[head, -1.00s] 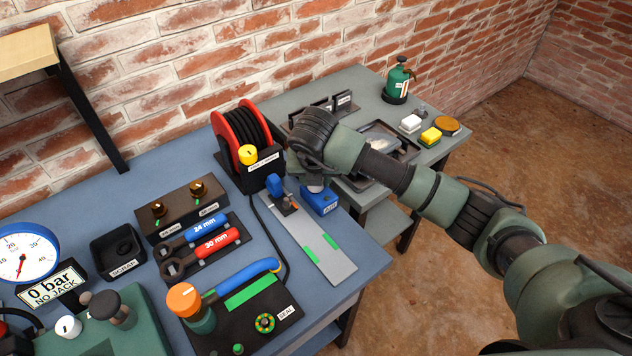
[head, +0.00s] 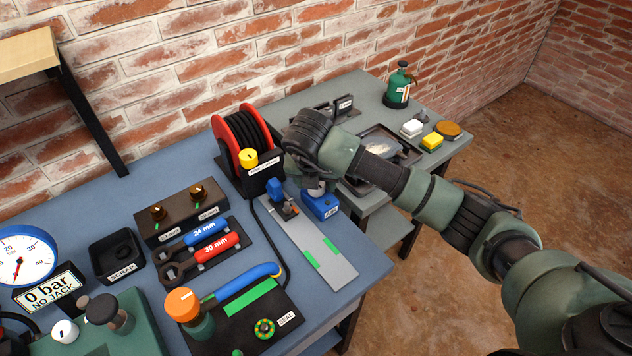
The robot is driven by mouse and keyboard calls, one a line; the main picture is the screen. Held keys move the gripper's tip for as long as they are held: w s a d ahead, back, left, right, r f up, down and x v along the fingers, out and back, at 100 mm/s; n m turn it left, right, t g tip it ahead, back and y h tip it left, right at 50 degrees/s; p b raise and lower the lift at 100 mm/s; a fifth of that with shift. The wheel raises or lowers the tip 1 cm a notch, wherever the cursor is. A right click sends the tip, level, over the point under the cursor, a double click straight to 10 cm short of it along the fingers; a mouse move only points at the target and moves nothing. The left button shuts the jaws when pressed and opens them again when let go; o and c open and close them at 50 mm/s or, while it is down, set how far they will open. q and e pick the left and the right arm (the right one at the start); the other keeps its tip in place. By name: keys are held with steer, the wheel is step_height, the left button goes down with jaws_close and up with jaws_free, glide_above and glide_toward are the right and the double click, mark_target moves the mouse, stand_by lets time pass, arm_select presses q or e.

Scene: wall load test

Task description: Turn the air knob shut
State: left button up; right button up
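A blue box (head: 321,206) labelled AIR sits near the right end of the blue bench. My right arm reaches in from the right, with its dark wrist over this box. The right gripper (head: 316,187) points down just above the box top. Its fingers are mostly hidden behind the wrist, so I cannot tell whether they are open, shut or touching a knob. Any knob on the box is hidden by the gripper. My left gripper is not in view.
A red hose reel (head: 219,130) with a yellow knob (head: 247,158) stands just left of my wrist. A grey plate (head: 325,259) with green marks lies in front. The grey table (head: 291,99) behind holds a tray, a green bottle (head: 398,88) and blocks.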

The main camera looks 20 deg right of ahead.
steer(key=b+v, duration=0.1)
steer(key=v, duration=0.6)
steer(key=shift+s+r, duration=0.15)
steer(key=shift+r, duration=0.25)
steer(key=shift+f, duration=0.1)
